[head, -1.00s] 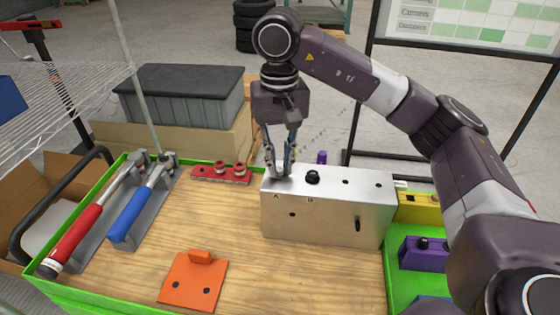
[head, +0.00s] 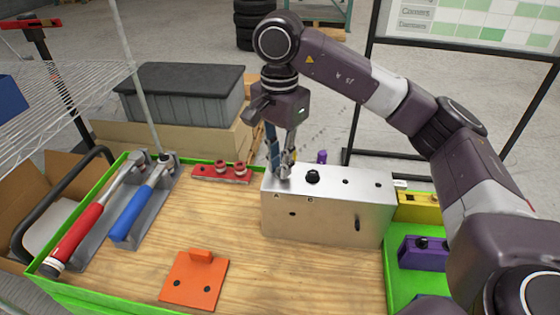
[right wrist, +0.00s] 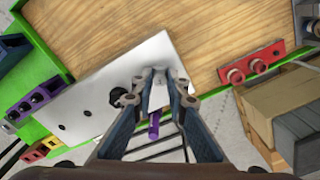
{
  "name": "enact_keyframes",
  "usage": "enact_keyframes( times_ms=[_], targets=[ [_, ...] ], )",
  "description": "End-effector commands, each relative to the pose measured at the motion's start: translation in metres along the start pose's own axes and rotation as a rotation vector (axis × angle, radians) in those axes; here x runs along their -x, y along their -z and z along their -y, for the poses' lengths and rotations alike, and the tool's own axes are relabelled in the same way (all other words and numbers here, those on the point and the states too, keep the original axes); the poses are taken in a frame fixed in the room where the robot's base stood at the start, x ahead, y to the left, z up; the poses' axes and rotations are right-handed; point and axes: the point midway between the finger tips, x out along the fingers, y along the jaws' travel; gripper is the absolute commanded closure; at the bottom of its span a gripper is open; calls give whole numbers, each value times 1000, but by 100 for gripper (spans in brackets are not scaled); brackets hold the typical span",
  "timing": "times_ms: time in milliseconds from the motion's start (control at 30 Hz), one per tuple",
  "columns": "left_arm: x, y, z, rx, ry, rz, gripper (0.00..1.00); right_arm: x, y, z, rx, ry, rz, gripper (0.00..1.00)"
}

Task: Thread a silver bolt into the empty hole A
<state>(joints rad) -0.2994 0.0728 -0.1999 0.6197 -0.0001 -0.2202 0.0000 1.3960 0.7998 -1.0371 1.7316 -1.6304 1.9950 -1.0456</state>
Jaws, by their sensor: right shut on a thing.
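The silver metal block (head: 325,218) stands on the wooden bench top, with letters A and B on its front edge. My right gripper (head: 283,172) points down at the block's top left end, above the letter A. It is shut on the silver bolt, which its fingers almost fully hide. Hole A is hidden beneath the fingertips, so I cannot tell how deep the bolt sits. The right wrist view shows the fingertips (right wrist: 160,76) close over the block's end. A black bolt (head: 312,177) sits in the top by B. My left gripper is not in view.
A red holder (head: 221,174) with red-ringed pieces stands left of the block. A purple block (head: 424,252) and a yellow one (head: 418,207) are at the right. Bare wood lies between.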

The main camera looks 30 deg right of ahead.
Motion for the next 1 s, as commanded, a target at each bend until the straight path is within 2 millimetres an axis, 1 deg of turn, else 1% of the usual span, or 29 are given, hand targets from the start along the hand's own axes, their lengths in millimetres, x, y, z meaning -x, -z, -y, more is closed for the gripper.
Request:
enact_keyframes(
  times_ms=[100, 200, 433, 467, 600, 633, 867, 1000],
  targets=[
    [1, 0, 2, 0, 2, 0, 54, 0, 1, 0, -118, 1, -1, 100],
    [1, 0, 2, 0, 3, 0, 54, 0, 1, 0, -187, 1, 0, 100],
    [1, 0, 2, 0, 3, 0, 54, 0, 0, 0, -204, 1, 0, 100],
    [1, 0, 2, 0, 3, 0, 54, 0, 0, 0, -203, 1, 0, 83],
    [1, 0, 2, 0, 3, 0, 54, 0, 0, 0, -202, 1, 1, 68],
    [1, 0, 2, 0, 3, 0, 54, 0, 0, 0, -201, 1, 1, 66],
    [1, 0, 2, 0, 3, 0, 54, 0, 0, 0, -200, 0, 1, 66],
    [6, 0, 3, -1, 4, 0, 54, 6, 0, 0, -200, 1, 1, 66]
  ],
)
